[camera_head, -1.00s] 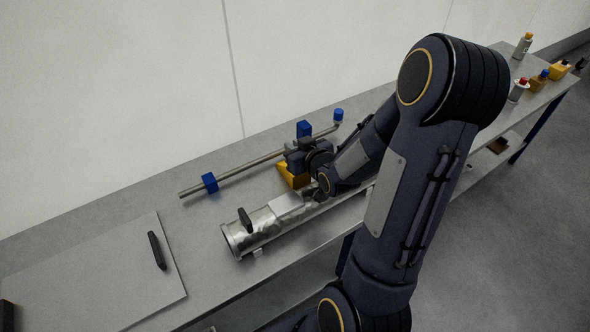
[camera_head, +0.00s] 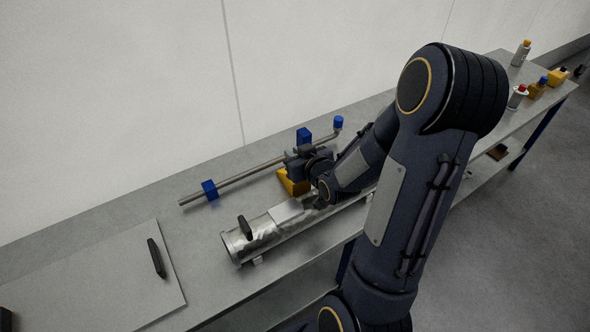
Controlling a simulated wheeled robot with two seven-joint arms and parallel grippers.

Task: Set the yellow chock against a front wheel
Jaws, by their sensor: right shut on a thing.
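The yellow chock (camera_head: 288,184) is a yellow-orange block at the back half of the bench, between a metal cylinder and a thin pipe. My right gripper (camera_head: 297,165) is directly above it, pointing down and shut on it. The fingertips and the chock's upper part are mostly hidden by the gripper body. Whether the chock touches the bench is hard to tell. No wheel is in view. My left gripper is not in view.
A silver cylinder (camera_head: 256,236) with a black handle lies in front of the chock. A pipe (camera_head: 250,173) with blue fittings lies behind it. A flat panel (camera_head: 95,285) with black handles covers the bench's left. Bottles (camera_head: 537,88) stand at the far right. Floor is clear at right.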

